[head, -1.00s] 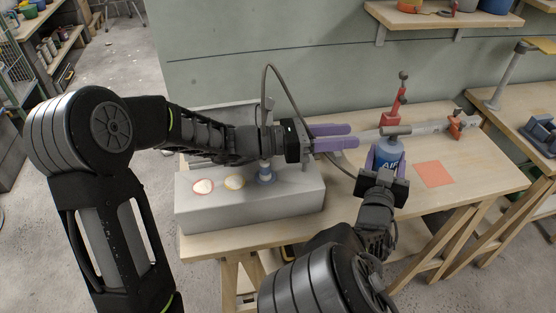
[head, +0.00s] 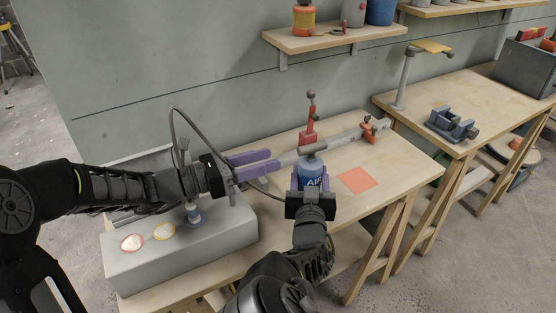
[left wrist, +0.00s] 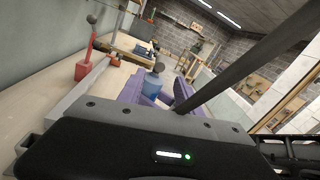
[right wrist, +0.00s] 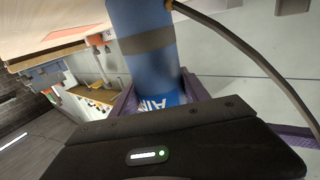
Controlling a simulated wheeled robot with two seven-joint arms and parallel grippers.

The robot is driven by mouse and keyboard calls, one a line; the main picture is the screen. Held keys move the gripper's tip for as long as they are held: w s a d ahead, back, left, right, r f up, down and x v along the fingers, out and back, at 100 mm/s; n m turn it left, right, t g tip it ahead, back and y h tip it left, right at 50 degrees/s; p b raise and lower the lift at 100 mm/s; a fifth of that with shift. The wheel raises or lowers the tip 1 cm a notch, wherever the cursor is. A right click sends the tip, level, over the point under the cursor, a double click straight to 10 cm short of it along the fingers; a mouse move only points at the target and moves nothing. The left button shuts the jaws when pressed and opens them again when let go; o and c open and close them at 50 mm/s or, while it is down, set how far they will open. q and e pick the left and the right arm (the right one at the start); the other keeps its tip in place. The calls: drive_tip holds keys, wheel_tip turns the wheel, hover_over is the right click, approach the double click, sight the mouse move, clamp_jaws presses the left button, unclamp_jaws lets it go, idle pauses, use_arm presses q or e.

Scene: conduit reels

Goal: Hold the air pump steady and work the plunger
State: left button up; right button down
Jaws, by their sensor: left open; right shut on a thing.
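The air pump (head: 311,172) is a blue upright cylinder marked AIR, standing on the bench. Its grey T-shaped plunger handle (head: 312,148) is on top, close above the body. My right gripper (head: 311,188) is shut around the pump body from the near side. In the right wrist view the blue body (right wrist: 150,65), with a grey band, sits between the purple fingers. My left gripper (head: 276,160) is open and empty, left of the pump and pointing towards it. In the left wrist view the handle (left wrist: 158,67) shows beyond the spread fingers.
A dark hose (head: 174,125) arches behind my left gripper. A grey box (head: 130,262) with coloured rings lies at the bench's left. A red lever stand (head: 310,128) and a grey bar (head: 345,135) are behind the pump. An orange square (head: 357,180) lies right of it.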

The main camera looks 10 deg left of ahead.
sight(312, 147)
use_arm(q)
drive_tip(key=x, duration=1.2)
drive_tip(key=shift+c, duration=0.4)
clamp_jaws()
idle(0.9)
